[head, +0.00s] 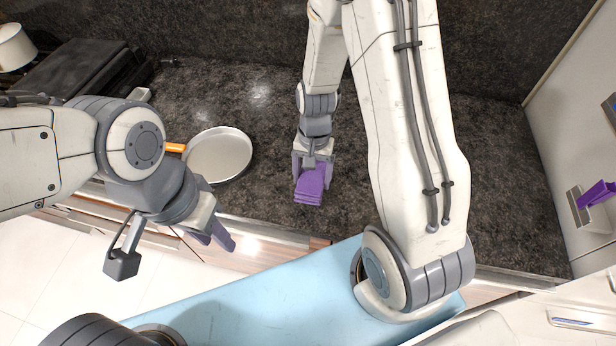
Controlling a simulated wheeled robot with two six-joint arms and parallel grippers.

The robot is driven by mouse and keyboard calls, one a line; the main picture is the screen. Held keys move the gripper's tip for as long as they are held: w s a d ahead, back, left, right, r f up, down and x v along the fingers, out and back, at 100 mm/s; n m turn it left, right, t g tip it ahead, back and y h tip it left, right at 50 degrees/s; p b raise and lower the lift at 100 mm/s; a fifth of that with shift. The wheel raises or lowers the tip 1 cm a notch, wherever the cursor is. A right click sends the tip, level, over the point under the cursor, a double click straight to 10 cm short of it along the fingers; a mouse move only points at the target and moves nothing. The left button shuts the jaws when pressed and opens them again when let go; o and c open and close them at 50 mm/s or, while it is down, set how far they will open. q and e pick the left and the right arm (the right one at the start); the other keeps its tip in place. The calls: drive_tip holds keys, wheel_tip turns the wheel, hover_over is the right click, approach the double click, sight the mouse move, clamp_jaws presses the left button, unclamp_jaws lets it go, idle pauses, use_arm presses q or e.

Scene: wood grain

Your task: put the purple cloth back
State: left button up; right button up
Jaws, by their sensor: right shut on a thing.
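The purple cloth (309,189) is folded and shows in the head view near the middle of the dark countertop. My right gripper (312,168) is shut on it, with its fingers at the cloth's upper part. I cannot tell whether the cloth touches the counter. My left gripper (214,236) is at the counter's front edge, below the pan, with no object visible at its fingers. Its finger gap is not clear from this angle.
A round pan (219,154) with an orange handle (175,147) lies on the dark countertop (270,115) left of the cloth. A wall bracket with a purple piece (598,193) is at the far right. A black appliance (78,72) and a white pot (14,47) stand at the upper left.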

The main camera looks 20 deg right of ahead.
sight(307, 183)
drive_tip(key=shift+w+a+f, duration=0.1)
drive_tip(key=shift+w+f, duration=0.2)
drive_tip(key=shift+w, duration=0.2)
drive_tip(key=shift+w+a+f, duration=0.1)
drive_tip(key=shift+w+f, duration=0.15)
drive_tip(key=shift+w, duration=0.25)
drive_tip(key=shift+w+f, duration=0.1)
drive_tip(key=shift+f, duration=0.1)
wheel_tip(307, 183, down, 3)
drive_tip(key=shift+f+p, duration=0.1)
drive_tip(key=shift+p, duration=0.5)
drive_tip(key=shift+f, duration=0.3)
drive_tip(key=shift+f, duration=0.1)
drive_tip(key=o, duration=1.2)
drive_tip(key=shift+c, duration=0.2)
